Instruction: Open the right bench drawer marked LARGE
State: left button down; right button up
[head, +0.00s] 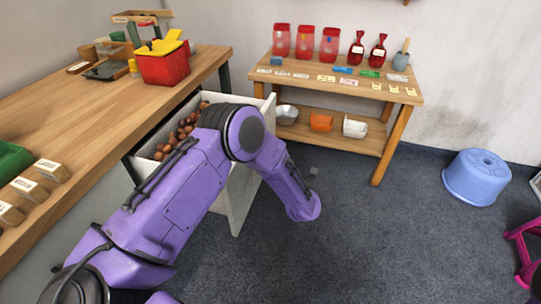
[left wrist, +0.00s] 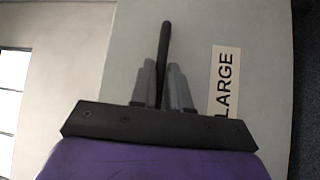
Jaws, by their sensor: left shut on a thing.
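The white drawer (head: 239,196) stands pulled out from the wooden bench, with brown chestnuts (head: 182,132) inside. In the left wrist view its pale front (left wrist: 270,70) carries a label reading LARGE (left wrist: 224,85). A dark bar handle (left wrist: 165,42) sits beside the label. My left gripper (left wrist: 165,76) is shut on this handle. In the head view my purple left arm crosses over the drawer, and the fingers and handle are hidden behind it. My right gripper is not in view.
The wooden bench (head: 95,125) holds a red bin (head: 163,68) and several small labelled boxes. A wooden table (head: 345,88) with red bags stands behind. A blue stool (head: 476,177) and a magenta object (head: 524,245) are at right. The floor between is mostly clear.

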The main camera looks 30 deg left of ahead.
pick_arm(q)
jog(key=c, duration=1.2)
grip_release()
jog(key=shift+o, duration=0.2)
jog(key=v, duration=1)
jog(key=shift+s+d+p, duration=0.2)
jog(key=shift+d+p, duration=0.05)
jog(key=shift+p, duration=0.15)
jog(key=shift+w+f, duration=0.1)
